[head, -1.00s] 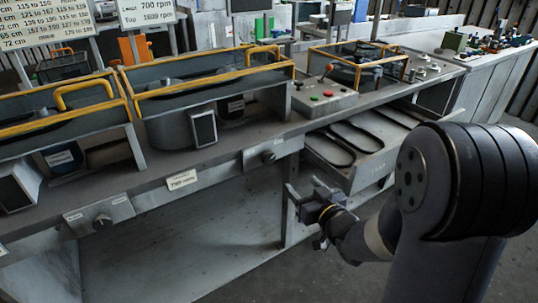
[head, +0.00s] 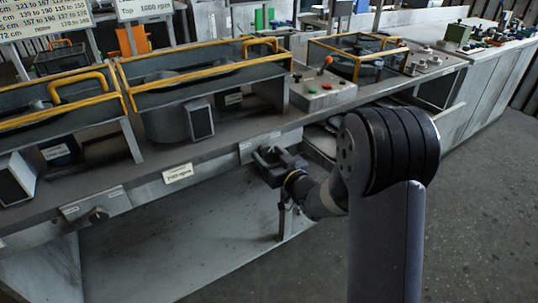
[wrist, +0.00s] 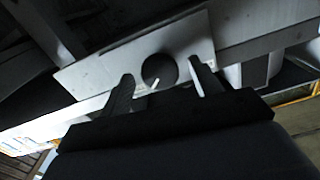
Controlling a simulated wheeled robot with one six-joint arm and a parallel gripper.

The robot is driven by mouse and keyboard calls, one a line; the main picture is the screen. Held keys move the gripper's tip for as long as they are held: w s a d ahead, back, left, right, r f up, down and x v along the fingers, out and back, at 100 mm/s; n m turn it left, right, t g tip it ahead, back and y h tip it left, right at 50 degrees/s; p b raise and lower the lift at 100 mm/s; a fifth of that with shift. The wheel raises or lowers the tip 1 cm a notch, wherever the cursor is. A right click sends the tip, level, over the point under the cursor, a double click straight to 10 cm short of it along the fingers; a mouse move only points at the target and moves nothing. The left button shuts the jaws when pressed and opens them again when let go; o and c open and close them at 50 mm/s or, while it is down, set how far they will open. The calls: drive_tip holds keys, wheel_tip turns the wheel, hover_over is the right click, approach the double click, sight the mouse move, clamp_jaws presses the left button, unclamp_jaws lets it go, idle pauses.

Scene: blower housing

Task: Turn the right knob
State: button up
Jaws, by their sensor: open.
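The right knob (wrist: 159,69) is a dark round knob with a pale pointer mark, set on a light metal plate (wrist: 100,68) in the wrist view. In the head view the plate (head: 246,151) shows on the bench front, and my gripper mostly hides the knob. My gripper (head: 268,155) is open in front of that plate. In the wrist view its two fingers (wrist: 161,74) stand on either side of the knob, with visible gaps. I cannot tell how far the fingertips reach along the knob's depth.
A second knob (head: 98,215) sits on a plate at the lower left of the bench front. A label (head: 178,173) lies between the two plates. Yellow-railed housings (head: 200,75) and a control box (head: 322,92) with buttons stand on the bench. The floor at right is clear.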

drive_tip(key=shift+w+a, duration=0.15)
drive_tip(key=shift+w, duration=0.05)
drive_tip(key=c, duration=1)
drive_tip(key=shift+o, duration=0.2)
drive_tip(key=shift+f+b, duration=0.1)
drive_tip(key=shift+b, duration=0.3)
